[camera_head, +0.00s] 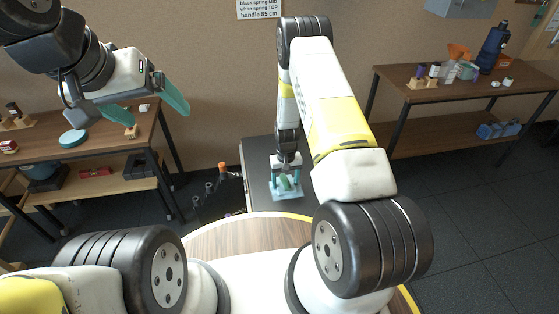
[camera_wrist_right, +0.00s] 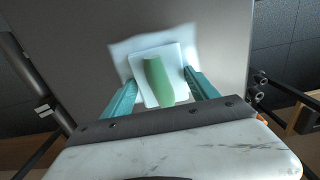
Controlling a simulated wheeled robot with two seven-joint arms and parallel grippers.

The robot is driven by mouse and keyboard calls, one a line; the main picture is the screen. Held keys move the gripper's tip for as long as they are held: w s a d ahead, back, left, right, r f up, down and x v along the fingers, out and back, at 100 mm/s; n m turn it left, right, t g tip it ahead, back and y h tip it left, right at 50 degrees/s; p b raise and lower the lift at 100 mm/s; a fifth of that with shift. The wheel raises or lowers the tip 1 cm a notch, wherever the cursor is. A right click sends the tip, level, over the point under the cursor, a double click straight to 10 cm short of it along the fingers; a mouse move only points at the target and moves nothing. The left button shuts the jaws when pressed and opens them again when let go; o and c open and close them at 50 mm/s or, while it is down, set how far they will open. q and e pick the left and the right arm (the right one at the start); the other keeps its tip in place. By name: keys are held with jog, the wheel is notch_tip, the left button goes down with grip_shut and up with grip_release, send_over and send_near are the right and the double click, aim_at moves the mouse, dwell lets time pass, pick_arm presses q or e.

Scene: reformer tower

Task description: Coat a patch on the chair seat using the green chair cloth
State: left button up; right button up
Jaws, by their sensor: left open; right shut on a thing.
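The green cloth (camera_wrist_right: 158,80) shows as a rounded green strip on a pale square pad (camera_wrist_right: 172,58). My right gripper (camera_head: 286,178) points down and is shut on the pad, with a teal finger on each side; the fingers also show in the right wrist view (camera_wrist_right: 160,84). A paler patch lies around the pad on the grey surface (camera_wrist_right: 85,45). My left gripper (camera_head: 155,116) is open and empty, raised at the left.
Another table (camera_head: 450,92) with bottles stands at the back right. Dark upright parts (camera_head: 222,190) with an orange top stand left of the grey surface. Floor is clear at right.

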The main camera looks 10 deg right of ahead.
jog(key=shift+w, duration=0.2)
jog(key=shift+c, duration=0.7)
jog(key=shift+w, duration=0.7)
jog(key=shift+s, duration=1.65)
jog(key=shift+w, duration=1.65)
jog(key=shift+r, duration=0.15)
jog(key=shift+r, duration=2.95)
jog(key=shift+s+a, duration=0.1)
jog(key=shift+a, duration=0.05)
